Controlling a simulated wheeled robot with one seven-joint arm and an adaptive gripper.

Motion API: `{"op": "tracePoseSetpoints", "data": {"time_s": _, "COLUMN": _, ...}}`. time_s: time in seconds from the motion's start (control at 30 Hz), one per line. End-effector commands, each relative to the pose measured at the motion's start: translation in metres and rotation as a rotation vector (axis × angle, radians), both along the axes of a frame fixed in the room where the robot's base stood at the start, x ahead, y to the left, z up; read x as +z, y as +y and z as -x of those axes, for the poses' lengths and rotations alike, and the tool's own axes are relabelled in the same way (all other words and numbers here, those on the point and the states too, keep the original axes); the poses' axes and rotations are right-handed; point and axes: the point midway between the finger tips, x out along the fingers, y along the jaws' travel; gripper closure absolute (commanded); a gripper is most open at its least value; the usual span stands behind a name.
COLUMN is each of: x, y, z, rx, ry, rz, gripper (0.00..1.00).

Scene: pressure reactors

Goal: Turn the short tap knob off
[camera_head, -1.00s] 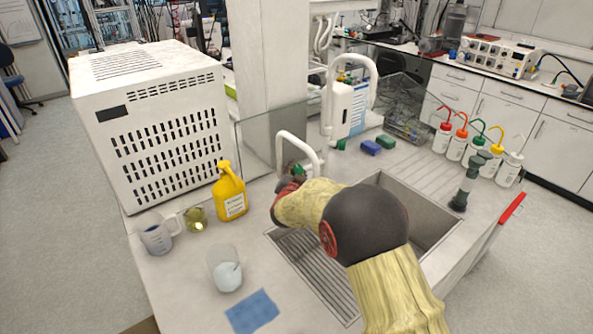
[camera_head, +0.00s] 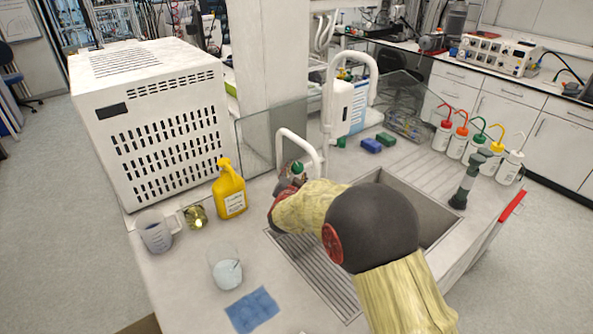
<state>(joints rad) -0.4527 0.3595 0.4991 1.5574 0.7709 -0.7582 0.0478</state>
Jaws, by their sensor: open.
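The short white tap (camera_head: 304,145) stands at the back edge of the sink, its spout arched to the right. Its green knob (camera_head: 298,168) shows on the near side of the tap, low down. My gripper (camera_head: 288,185), dark with some red, is just below and left of the knob, close to the tap. My arm covers most of the gripper, and its fingertips are hard to make out. I cannot tell whether they touch the knob. No object shows in the gripper. The sink (camera_head: 418,205) lies partly behind my arm.
A taller white tap (camera_head: 330,95) stands behind the short one, and a glass panel (camera_head: 273,140) to its left. A yellow bottle (camera_head: 229,192), a jug (camera_head: 154,232) and a beaker (camera_head: 226,270) stand left of the sink. Wash bottles (camera_head: 458,142) stand at the right.

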Motion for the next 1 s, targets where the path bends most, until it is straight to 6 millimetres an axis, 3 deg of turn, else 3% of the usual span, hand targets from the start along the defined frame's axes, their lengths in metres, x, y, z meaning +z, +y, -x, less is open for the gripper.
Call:
{"op": "tracePoseSetpoints", "data": {"time_s": 0.2, "x": 0.011, "y": 0.004, "z": 0.044, "rx": 0.002, "ry": 0.0, "rz": 0.0, "gripper": 0.6}}
{"op": "tracePoseSetpoints", "data": {"time_s": 0.43, "x": 0.017, "y": 0.005, "z": 0.074, "rx": 0.002, "ry": -0.001, "rz": 0.0, "gripper": 0.6}}
{"op": "tracePoseSetpoints", "data": {"time_s": 1.0, "x": 0.018, "y": 0.005, "z": 0.083, "rx": 0.0, "ry": 0.0, "rz": 0.0, "gripper": 0.6}}
